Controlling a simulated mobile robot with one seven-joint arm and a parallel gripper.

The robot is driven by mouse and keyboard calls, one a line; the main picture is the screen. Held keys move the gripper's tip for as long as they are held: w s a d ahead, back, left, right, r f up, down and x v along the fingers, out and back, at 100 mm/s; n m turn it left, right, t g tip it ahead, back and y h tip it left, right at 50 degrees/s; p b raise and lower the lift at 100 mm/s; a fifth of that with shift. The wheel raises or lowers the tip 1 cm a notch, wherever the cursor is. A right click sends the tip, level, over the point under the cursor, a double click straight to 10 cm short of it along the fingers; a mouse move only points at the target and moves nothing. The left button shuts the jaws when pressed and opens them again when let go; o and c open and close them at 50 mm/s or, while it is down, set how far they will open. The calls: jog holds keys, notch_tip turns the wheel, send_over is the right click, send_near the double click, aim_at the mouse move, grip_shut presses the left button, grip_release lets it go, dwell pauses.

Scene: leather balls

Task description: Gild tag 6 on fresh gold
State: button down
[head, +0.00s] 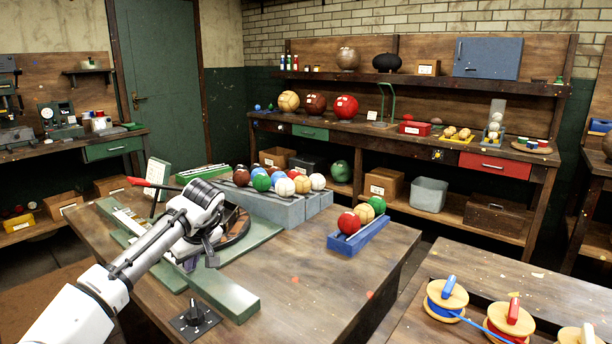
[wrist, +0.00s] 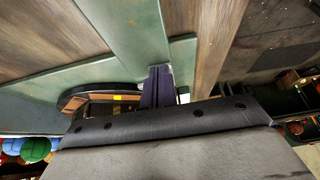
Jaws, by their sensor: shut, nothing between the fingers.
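My gripper (head: 190,264) is low over the green-framed fixture (head: 235,296) on the near workbench. In the wrist view its dark fingers (wrist: 157,85) are together, with nothing visible between them. They are beside a dark curved rim (wrist: 75,98) with a brown inside and a small yellow patch (wrist: 125,97). The rim also shows behind my wrist in the head view (head: 242,228). A red-handled lever (head: 148,183) sticks out at the fixture's back left. I cannot make out a tag numbered 6 or any gold strip; my arm hides part of the fixture.
A grey rack (head: 285,208) with several coloured balls stands behind the fixture. A blue tray (head: 362,238) holds red, tan and green balls at right. Spools (head: 447,296) stand on another table. Bare bench lies between fixture and tray.

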jog(key=shift+w+a+p, duration=0.75)
jog(key=shift+w+a, duration=0.15)
jog(key=shift+a, duration=0.3)
jog(key=shift+w+a+p, duration=0.7)
jog(key=shift+w+a, duration=0.2)
jog(key=shift+a, duration=0.25)
jog(key=p+v, duration=0.1)
jog(key=v, duration=0.1)
jog(key=p+v, duration=0.1)
jog(key=v, duration=0.1)
jog(key=w+a+p+v, duration=0.1)
jog(key=p+v, duration=0.1)
jog(key=shift+s+r, duration=0.1)
jog(key=shift+r, duration=0.3)
jog(key=shift+f, duration=0.1)
